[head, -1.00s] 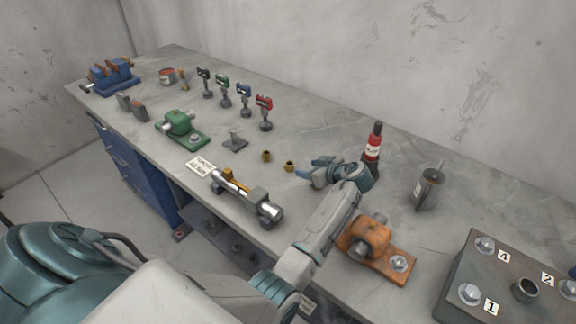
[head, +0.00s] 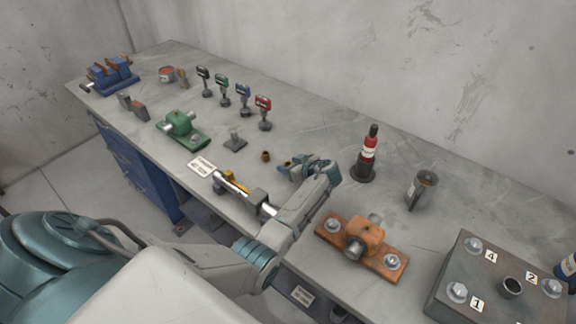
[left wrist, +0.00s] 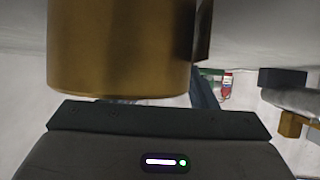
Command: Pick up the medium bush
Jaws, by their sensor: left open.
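Two small brass bushes stand on the workbench in the head view: the left bush (head: 266,156) is clear of my arm, and the right bush (head: 287,163) is partly hidden by my left gripper (head: 294,170). I cannot tell from their size which is the medium one. My left gripper is open, with its fingertips at the right bush. In the left wrist view a brass bush (left wrist: 120,45) fills the upper left, very close, just beyond a dark finger pad (left wrist: 155,117). Whether it touches the pad is unclear. My right gripper is not in view.

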